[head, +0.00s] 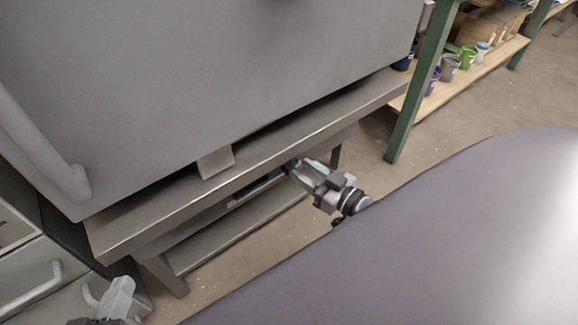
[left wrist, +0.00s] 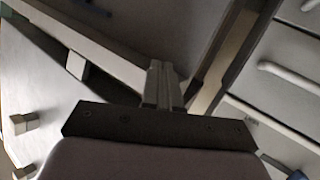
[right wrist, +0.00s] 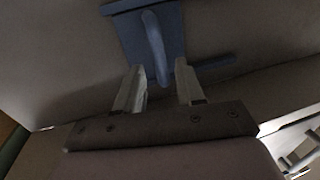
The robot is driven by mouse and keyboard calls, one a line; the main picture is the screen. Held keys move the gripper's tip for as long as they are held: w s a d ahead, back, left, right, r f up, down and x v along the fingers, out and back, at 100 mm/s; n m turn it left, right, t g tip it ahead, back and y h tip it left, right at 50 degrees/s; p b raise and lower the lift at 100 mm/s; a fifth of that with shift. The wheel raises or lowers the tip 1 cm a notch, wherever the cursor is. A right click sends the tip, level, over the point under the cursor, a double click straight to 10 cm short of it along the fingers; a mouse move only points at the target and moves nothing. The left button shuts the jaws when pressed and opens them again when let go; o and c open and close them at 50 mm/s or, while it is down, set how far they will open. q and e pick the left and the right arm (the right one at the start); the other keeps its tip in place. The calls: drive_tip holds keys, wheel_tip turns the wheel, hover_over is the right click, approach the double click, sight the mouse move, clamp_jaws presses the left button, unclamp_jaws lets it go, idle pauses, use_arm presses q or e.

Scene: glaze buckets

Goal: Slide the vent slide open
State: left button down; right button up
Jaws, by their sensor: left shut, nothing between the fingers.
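The vent slide appears to be the blue plate (right wrist: 177,25) with a raised, bar-like blue handle (right wrist: 155,48) in the right wrist view. My right gripper (right wrist: 159,82) is open, and the handle's lower end shows between its fingertips. I cannot tell how deep the handle sits between them. In the head view my right gripper (head: 299,172) reaches under the front edge of the metal stand, and the slide is mostly hidden there. My left gripper (head: 125,287) is at the lower left, shut and empty; it also shows in the left wrist view (left wrist: 162,68).
A large grey cabinet (head: 200,70) stands on the metal stand (head: 150,222). A small grey block (head: 215,161) sits at the cabinet's lower edge. Grey drawers (head: 40,270) are at the left. A green-framed shelf (head: 420,90) with several buckets stands at the back right.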

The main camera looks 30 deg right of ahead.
sight(294, 166)
drive_tip(key=shift+b+x, duration=0.65)
drive_tip(key=shift+x, duration=1.55)
drive_tip(key=shift+a, duration=0.1)
clamp_jaws()
